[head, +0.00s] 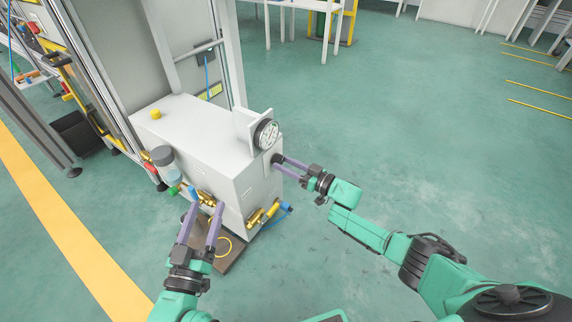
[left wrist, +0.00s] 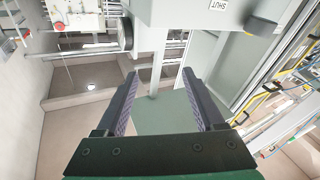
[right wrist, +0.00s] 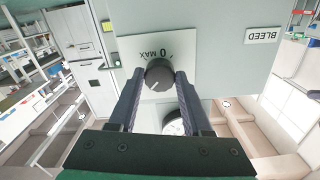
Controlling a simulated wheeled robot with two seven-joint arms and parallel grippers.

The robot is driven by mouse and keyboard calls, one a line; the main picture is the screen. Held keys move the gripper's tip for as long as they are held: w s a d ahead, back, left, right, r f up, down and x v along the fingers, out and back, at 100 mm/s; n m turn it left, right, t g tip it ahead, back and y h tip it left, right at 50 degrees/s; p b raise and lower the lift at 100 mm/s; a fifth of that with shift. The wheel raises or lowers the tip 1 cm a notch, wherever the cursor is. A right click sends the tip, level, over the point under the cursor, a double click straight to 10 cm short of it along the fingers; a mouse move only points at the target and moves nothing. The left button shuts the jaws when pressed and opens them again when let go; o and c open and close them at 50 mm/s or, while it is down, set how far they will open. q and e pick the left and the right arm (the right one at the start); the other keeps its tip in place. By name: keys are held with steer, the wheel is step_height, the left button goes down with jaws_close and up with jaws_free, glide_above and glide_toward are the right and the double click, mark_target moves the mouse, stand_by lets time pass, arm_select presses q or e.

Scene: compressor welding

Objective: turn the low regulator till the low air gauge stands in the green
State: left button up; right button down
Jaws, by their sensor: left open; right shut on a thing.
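A round white gauge (head: 266,134) with a dark rim stands on top of the grey cabinet (head: 180,122) at its right end. Its needle and any green band are too small to read. In the right wrist view a dark round knob (right wrist: 159,74) sits on a light plate marked 0 and MAX. My right gripper (head: 280,165) is shut on this knob, with a finger on either side. Part of a gauge dial (right wrist: 174,123) shows between those fingers. My left gripper (head: 206,205) is open and empty, in front of the cabinet's brass fittings.
A dark round knob (left wrist: 125,33) is ahead of my left gripper.

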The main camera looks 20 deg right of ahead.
steer(key=shift+f, duration=0.1)
steer(key=shift+c, duration=1.7)
jaws_free()
steer(key=shift+s, duration=0.1)
steer(key=shift+s+d, duration=0.1)
steer(key=shift+d, duration=0.1)
steer(key=shift+p+v, duration=0.7)
steer(key=shift+v, duration=0.35)
arm_select(q)
steer(key=s+d+f+g+p, duration=0.1)
steer(key=s+f+g+p, duration=0.2)
steer(key=s+f+g, duration=0.3)
steer(key=s+f, duration=0.4)
steer(key=f, duration=0.2)
steer(key=shift+s+f+g+y+p, duration=0.15)
steer(key=shift+s+g+y+p, duration=0.25)
arm_select(e)
steer(key=v, duration=1.2)
